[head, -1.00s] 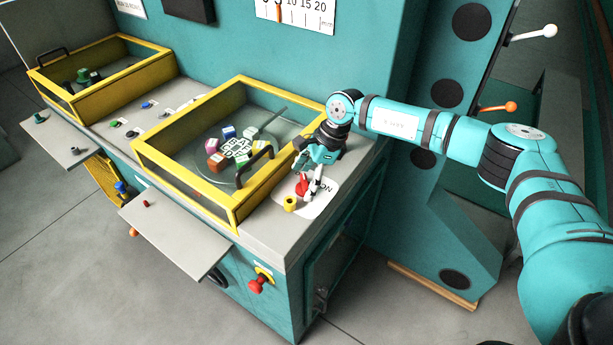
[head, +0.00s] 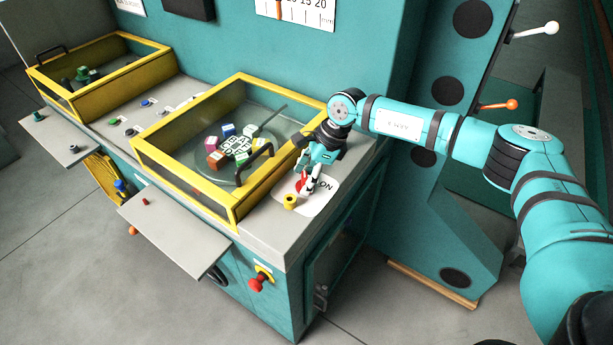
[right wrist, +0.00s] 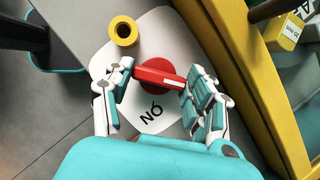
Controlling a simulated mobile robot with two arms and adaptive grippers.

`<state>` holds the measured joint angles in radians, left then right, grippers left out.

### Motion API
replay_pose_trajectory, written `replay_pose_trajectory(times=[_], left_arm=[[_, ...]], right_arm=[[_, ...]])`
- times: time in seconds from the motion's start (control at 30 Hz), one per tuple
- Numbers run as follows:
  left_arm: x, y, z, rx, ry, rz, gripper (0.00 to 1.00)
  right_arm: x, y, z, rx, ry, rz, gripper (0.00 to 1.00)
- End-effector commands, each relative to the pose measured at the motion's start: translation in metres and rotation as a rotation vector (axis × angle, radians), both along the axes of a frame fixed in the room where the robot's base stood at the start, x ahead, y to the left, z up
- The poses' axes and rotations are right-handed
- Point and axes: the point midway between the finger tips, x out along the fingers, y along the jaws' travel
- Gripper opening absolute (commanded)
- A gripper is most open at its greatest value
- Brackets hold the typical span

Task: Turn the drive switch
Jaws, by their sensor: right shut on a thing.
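The drive switch (head: 300,184) is a red round knob with a bar handle, set on a white plate (head: 322,200) marked "ON" at the right end of the bench. My right gripper (head: 308,185) is over it, pointing down. In the right wrist view the red switch (right wrist: 158,91) lies between the white and teal fingers (right wrist: 160,76), one at each end of the bar. The gripper is shut on the bar. The bar lies nearly crosswise there, tilted slightly. My left gripper is out of view.
A yellow hollow cylinder (head: 290,202) stands just beside the switch. A yellow-framed guard (head: 238,217) with a black handle surrounds a round table of colored cubes (head: 238,150) close to my gripper. A red stop button (head: 257,284) sits on the front below.

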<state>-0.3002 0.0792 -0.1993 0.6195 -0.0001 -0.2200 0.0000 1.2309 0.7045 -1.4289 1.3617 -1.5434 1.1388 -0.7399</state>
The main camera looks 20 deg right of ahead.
Motion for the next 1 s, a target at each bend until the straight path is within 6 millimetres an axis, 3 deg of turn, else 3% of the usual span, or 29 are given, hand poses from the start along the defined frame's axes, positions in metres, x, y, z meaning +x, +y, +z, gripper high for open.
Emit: replay_pose_trajectory(times=[0.47, 1.0], left_arm=[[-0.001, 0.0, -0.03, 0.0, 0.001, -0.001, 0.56], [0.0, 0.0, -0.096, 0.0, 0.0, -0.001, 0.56]], right_arm=[[-0.001, 0.001, -0.003, 0.003, -0.007, -0.425, 0.24], [-0.002, 0.003, -0.005, 0.003, -0.009, -0.937, 0.24]])
